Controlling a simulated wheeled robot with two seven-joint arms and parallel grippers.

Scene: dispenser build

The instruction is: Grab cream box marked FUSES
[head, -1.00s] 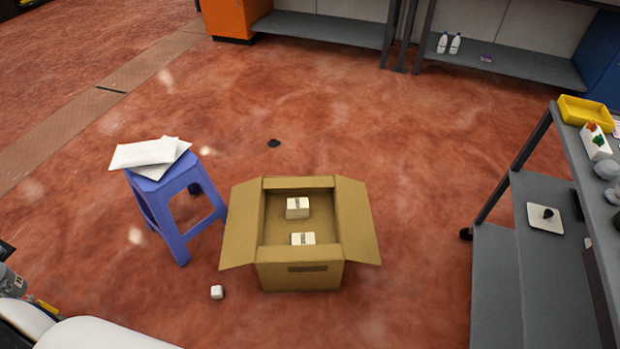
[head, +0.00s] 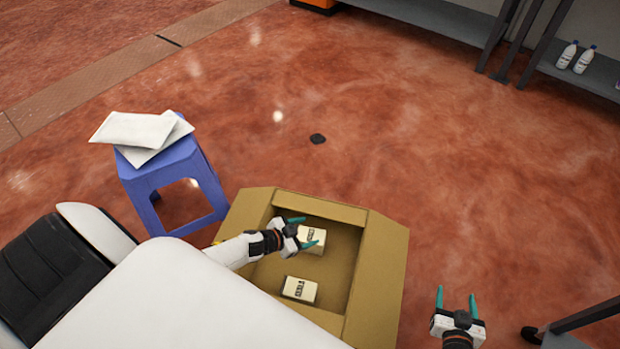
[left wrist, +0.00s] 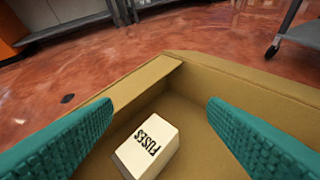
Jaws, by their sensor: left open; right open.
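The cream box marked FUSES (left wrist: 148,148) lies inside the open cardboard box (head: 376,285), its black lettering readable in the left wrist view. In the head view a cream box (head: 313,238) sits at the far side of the cardboard box, partly behind my left gripper (head: 307,232). That gripper is open and empty, with its teal fingers either side of this cream box; contact cannot be told. A second cream box (head: 300,290) with small dark lettering lies nearer the front of the cardboard box. My right gripper (head: 456,299) is open and empty, right of the cardboard box.
A blue stool (head: 172,178) with white packets (head: 135,130) on it stands left of the cardboard box. A small dark object (head: 317,138) lies on the floor. White bottles (head: 575,57) stand on a back shelf.

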